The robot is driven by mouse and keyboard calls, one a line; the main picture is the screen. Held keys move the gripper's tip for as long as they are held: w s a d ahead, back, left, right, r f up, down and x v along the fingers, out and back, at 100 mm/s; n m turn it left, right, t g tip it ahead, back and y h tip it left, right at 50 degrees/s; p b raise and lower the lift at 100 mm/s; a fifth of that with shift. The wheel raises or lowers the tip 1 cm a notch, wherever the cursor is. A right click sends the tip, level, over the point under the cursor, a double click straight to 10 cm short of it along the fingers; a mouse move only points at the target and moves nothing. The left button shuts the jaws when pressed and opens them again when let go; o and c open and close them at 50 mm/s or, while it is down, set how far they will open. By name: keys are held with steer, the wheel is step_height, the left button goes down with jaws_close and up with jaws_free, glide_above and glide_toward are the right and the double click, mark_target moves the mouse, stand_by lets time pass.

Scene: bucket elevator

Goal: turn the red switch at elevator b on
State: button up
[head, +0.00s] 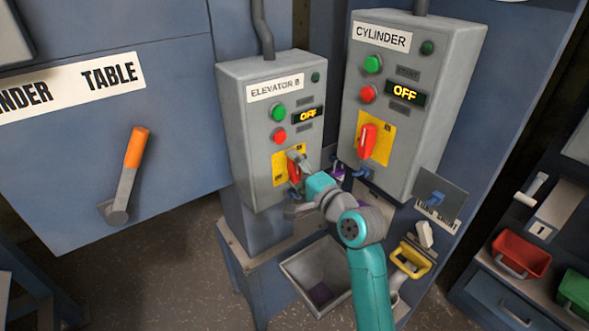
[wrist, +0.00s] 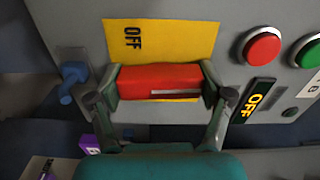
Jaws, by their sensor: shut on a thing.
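The Elevator B box (head: 229,88) is a grey panel on the left, labelled ELEVATOR B. Its red switch (head: 293,172) sits on a yellow plate (head: 280,166) low on the front, partly hidden by my gripper (head: 298,165). In the wrist view the red switch (wrist: 160,80) lies between my two fingers, one at each end of it, and the gripper (wrist: 161,92) is shut on it. The yellow plate (wrist: 175,38) behind shows the word OFF beside the switch. The Elevator B display (head: 308,115) reads OFF.
The Cylinder box (head: 455,75) stands close on the right with its own red switch (head: 368,139) and an OFF display. A green button (head: 278,112) and a red button (head: 280,135) sit above the gripper. An orange-handled lever (head: 136,147) is at left. A grey hopper (head: 290,268) is below.

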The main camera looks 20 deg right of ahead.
steer(key=shift+m, duration=0.5)
steer(key=o, duration=1.1)
steer(key=v, duration=1.2)
